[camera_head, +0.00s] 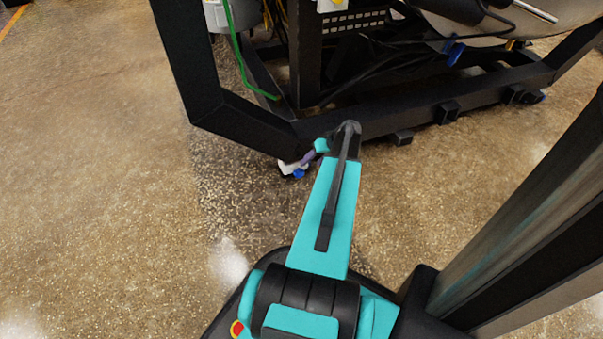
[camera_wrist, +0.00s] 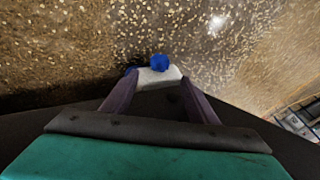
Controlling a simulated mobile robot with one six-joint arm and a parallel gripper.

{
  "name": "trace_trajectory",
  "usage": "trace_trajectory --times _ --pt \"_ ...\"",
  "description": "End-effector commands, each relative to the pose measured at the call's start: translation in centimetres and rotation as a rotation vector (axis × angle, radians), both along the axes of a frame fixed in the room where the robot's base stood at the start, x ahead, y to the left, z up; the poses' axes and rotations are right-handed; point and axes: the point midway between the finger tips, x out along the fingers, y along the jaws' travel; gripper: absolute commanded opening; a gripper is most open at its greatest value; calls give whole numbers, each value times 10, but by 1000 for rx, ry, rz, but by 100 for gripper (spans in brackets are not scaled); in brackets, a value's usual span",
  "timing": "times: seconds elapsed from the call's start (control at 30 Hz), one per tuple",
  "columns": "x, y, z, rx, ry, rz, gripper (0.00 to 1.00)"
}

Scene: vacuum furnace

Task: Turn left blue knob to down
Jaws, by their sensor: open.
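A blue knob (camera_head: 299,174) on a small white body (camera_head: 289,167) shows low at the near corner of the black frame, just beyond my gripper (camera_head: 308,158). In the wrist view the blue knob (camera_wrist: 160,62) stands at the far edge of the white body (camera_wrist: 155,78). My gripper's two purple fingers (camera_wrist: 158,80) are apart, one on each side of the white body. The knob lies slightly past the fingertips. I cannot tell whether the fingers touch the white body, or which way the knob is turned. My arm hides part of the frame corner.
The black furnace frame (camera_head: 420,110) runs across behind my gripper, with feet under its lower beam. A blue handle (camera_head: 455,53) sits on the furnace at right, near black cables. A green hose (camera_head: 240,60) hangs at left. The speckled floor (camera_head: 100,160) is clear at left.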

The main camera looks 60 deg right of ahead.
Motion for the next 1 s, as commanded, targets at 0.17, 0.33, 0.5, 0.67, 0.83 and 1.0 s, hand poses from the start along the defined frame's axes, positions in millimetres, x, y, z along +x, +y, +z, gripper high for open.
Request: trace_trajectory --times 0.17,0.33,0.5,0.67,0.83,1.0 --pt "14 1 -26 1 0 2 53" --pt "26 2 -47 -1 0 1 53" --pt "39 4 -68 0 1 1 53" --pt "48 4 -82 0 0 0 53" --pt "54 5 -90 0 0 0 53" --pt "55 5 -91 0 0 0 53"
